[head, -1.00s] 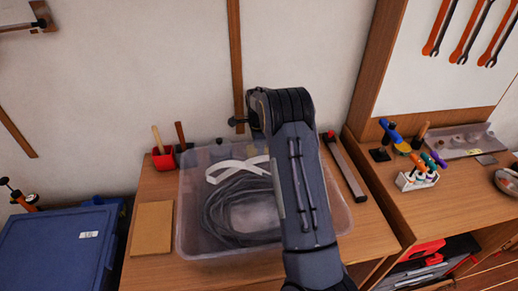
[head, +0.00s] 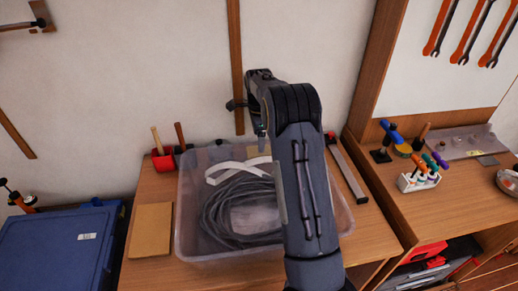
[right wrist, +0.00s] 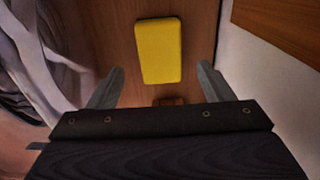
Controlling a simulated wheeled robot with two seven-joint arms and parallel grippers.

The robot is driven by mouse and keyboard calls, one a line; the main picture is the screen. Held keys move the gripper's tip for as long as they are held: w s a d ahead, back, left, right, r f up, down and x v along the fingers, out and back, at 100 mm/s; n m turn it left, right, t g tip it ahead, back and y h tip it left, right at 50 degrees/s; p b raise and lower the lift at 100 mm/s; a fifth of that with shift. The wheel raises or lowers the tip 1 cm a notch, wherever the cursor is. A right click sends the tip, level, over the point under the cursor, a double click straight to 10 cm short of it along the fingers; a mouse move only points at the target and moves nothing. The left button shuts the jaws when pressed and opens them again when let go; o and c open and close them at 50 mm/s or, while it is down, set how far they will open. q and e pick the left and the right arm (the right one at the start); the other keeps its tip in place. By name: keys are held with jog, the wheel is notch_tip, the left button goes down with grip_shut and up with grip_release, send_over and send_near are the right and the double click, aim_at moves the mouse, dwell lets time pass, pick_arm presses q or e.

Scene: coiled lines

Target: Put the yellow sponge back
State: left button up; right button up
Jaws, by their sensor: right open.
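A yellow sponge (right wrist: 159,50) lies on a brown wooden surface in the right wrist view. It shows between the two finger tips of my right gripper (right wrist: 160,70), which is open and empty. Whether the fingers reach down to the sponge's height I cannot tell. In the head view my right arm (head: 305,180) reaches over the clear plastic tub, and its wrist (head: 260,85) shows past the bend. The sponge is not visible in the head view. My left gripper is not in view.
The clear tub (head: 188,225) holds a coiled grey line (head: 222,215) and a white strap (head: 228,173). A red holder (head: 163,160) with tools stands behind left, and a tan block (head: 151,230) lies left. A long grey bar (head: 347,172) lies right of the tub. A wall rises behind.

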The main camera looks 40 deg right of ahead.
notch_tip(320, 180, up, 6)
jog(key=shift+f, duration=0.1)
dwell(0.6)
